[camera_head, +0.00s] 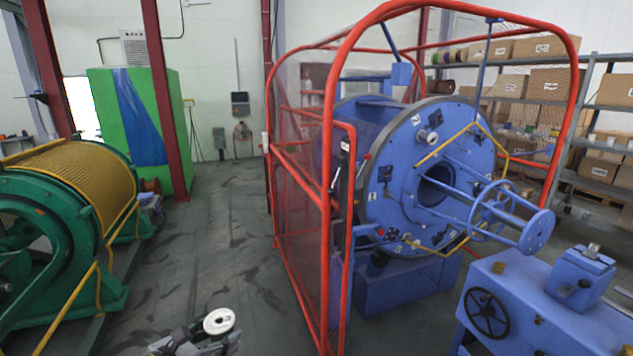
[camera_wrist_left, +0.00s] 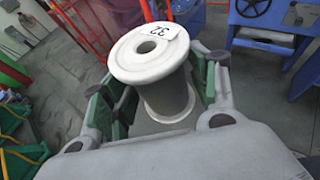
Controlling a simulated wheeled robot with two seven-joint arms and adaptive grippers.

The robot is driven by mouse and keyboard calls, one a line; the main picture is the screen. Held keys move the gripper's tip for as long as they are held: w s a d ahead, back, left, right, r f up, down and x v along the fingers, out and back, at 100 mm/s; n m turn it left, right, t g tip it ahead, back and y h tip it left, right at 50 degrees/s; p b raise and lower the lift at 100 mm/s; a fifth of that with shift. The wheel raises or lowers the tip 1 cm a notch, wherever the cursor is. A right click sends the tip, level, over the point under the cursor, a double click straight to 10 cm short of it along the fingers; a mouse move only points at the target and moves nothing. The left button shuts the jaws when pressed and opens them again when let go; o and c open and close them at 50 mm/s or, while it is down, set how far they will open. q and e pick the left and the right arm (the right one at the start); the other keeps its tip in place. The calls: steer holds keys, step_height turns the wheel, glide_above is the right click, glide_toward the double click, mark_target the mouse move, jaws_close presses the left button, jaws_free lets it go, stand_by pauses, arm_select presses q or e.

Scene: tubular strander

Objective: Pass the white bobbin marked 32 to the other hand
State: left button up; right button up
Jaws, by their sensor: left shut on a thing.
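The white bobbin marked 32 (camera_wrist_left: 162,90) is upright between the fingers of my left gripper (camera_wrist_left: 160,105) in the left wrist view. The gripper is shut on it, with green-lined fingers on both sides of its barrel. The label 32 shows on the top flange, beside the centre hole. In the head view the bobbin (camera_head: 218,321) shows at the bottom, held by my left gripper (camera_head: 208,333) above the floor. My right gripper is not in either view.
A blue strander (camera_head: 400,185) stands inside a red-framed guard cage (camera_head: 333,130) on the right. A blue bench with a handwheel (camera_head: 520,300) is at the lower right. A green machine with a yellow-wound drum (camera_head: 75,180) is at left. The grey floor (camera_head: 215,230) between is clear.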

arm_select(q)
steer(key=shift+r, duration=0.1)
stand_by(0.3)
steer(key=shift+d, duration=0.1)
steer(key=shift+d+r+m+h, duration=0.4)
steer(key=shift+d+r, duration=0.1)
steer(key=shift+d, duration=0.25)
steer(key=d+r+m+g+h, duration=0.5)
steer(key=d+r+m+g, duration=0.2)
steer(key=d, duration=0.6)
steer(key=shift+d, duration=0.15)
steer(key=shift+r, duration=0.1)
